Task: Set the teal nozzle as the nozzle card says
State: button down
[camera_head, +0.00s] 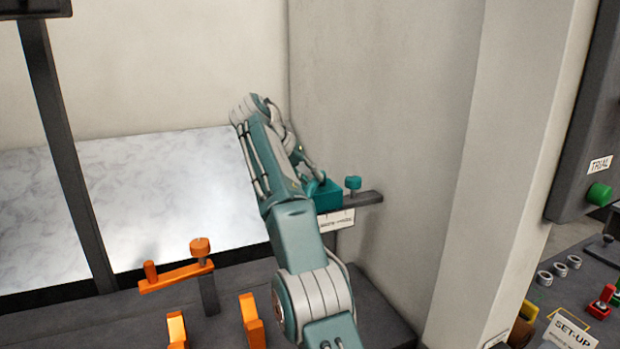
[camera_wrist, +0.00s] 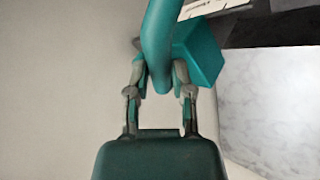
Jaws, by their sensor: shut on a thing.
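The teal nozzle (camera_head: 323,195) shows in the camera_head view as a blocky teal part on a dark bracket by the wall corner, partly hidden by my arm. A teal knob (camera_head: 353,182) stands upright to its right. In the camera_wrist view my gripper (camera_wrist: 160,76) is shut on the nozzle's rounded teal handle (camera_wrist: 160,35), with a finger on each side. A teal block (camera_wrist: 199,55) shows just right of the handle. A white card (camera_head: 337,220) hangs under the bracket; its print is too small to read.
An orange lever (camera_head: 178,276) with a knob stands on the dark bench to the left. A pale marbled panel (camera_head: 165,200) lies behind. A wall pillar is at right, then a TRIAL panel (camera_head: 600,166) with a green button and a SET-UP card (camera_head: 571,335).

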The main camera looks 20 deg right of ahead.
jog(key=shift+a+f, duration=0.15)
jog(key=shift+f, duration=0.05)
jog(key=c, duration=0.5)
grip_release()
jog(key=shift+a+r, duration=0.1)
jog(key=shift+d+r+n, duration=0.2)
jog(key=shift+n, duration=0.1)
jog(key=shift+s+d+t, duration=0.15)
jog(key=shift+t, duration=0.15)
